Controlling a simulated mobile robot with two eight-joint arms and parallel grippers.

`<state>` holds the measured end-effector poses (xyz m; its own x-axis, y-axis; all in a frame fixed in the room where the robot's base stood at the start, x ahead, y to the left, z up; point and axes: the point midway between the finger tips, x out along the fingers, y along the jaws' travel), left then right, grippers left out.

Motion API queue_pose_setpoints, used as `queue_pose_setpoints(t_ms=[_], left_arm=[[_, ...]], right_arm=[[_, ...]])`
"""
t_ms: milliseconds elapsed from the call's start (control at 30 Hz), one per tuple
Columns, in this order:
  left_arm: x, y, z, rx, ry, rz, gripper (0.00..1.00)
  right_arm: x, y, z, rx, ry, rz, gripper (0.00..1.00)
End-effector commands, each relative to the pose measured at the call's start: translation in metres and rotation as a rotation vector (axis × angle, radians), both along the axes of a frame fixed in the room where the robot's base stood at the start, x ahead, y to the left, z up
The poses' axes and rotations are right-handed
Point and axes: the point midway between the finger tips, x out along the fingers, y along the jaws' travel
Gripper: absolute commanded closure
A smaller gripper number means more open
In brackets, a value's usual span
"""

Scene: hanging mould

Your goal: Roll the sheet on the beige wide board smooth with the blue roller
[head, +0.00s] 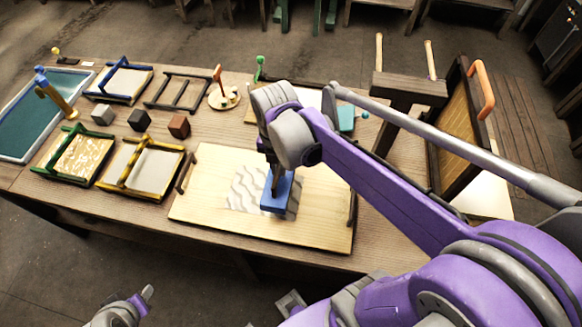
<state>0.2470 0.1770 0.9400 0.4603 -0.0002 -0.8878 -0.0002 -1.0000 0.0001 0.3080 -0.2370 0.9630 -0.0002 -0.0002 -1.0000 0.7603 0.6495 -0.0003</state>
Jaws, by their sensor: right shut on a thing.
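The beige wide board (210,205) lies on the workbench with a dark handle at each end. A grey and white wavy-patterned sheet (243,190) lies on its middle. The blue roller (278,194) is on the right part of the sheet and hides some of it. My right gripper (275,183) is shut on the roller from above; my wrist hides its fingers in part. My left gripper (147,293) is at the bottom left, off the front of the bench and empty; its opening is too unclear to tell.
Framed moulds, including a yellow-black one (127,180) and a green one (48,165), lie left of the board. Small cubes (139,119) and a teal tray (20,140) are beyond. A hanging mould with an orange handle (484,88) stands at right.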

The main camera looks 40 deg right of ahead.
Motion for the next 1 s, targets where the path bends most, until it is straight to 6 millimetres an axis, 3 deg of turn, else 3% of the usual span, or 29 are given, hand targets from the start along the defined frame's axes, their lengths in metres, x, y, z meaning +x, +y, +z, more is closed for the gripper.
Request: queue_pose_setpoints(t_ms=[900, 1000], left_arm=[[-0.002, 0.0, -0.007, 0.0, 0.004, 0.0, 0.56], [-0.006, 0.0, -0.021, 0.0, 0.012, 0.0, 0.56]], right_arm=[[0.098, 0.084, 0.0, 0.001, -0.001, 0.002, 1.0], [0.097, 0.084, -0.017, -0.001, 0.002, -0.001, 1.0]])
